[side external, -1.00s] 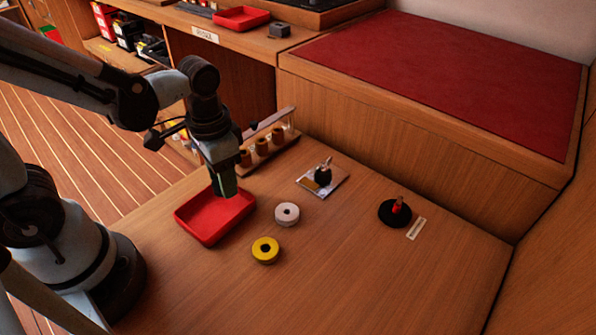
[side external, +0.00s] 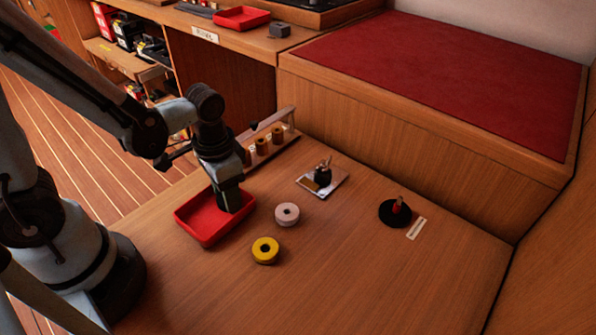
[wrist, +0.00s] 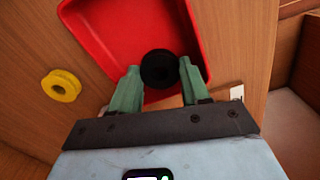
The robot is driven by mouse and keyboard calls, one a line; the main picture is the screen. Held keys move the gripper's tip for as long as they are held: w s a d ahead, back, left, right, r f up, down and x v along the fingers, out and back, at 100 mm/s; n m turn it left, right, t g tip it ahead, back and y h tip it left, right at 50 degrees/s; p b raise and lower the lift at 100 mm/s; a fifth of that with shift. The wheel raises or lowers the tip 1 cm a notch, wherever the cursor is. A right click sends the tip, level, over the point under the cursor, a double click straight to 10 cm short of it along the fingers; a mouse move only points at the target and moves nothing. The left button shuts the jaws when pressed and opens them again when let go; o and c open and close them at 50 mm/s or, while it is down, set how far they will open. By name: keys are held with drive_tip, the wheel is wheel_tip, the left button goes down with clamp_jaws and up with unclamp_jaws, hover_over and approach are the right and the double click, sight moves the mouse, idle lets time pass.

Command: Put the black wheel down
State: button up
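The black wheel (wrist: 160,69) sits between the two green fingertips of my gripper (wrist: 160,76) in the wrist view, with a fingertip against each side. The red tray (wrist: 95,35) lies beneath it. In the side view my gripper (side external: 228,200) points down inside the right part of the red tray (side external: 190,226). The wheel is hidden there behind the fingers. I cannot tell whether the wheel touches the tray floor.
A yellow wheel (side external: 265,250) and a pale wheel (side external: 287,214) lie right of the tray. A black round base with a red peg (side external: 395,212) stands farther right. A small plate with a dark object (side external: 322,180) and a wooden rack (side external: 265,145) are behind. The front right tabletop is clear.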

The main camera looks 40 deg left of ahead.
drive_tip(key=shift+o, duration=0.7)
drive_tip(key=shift+r, duration=0.1)
wheel_tip(320, 180, up, 13)
drive_tip(key=w+a+n+t, duration=0.2)
drive_tip(key=w+t, duration=0.1)
drive_tip(key=t, duration=0.4)
drive_tip(key=shift+a+n, duration=0.3)
drive_tip(key=shift+a, duration=0.1)
idle(1.2)
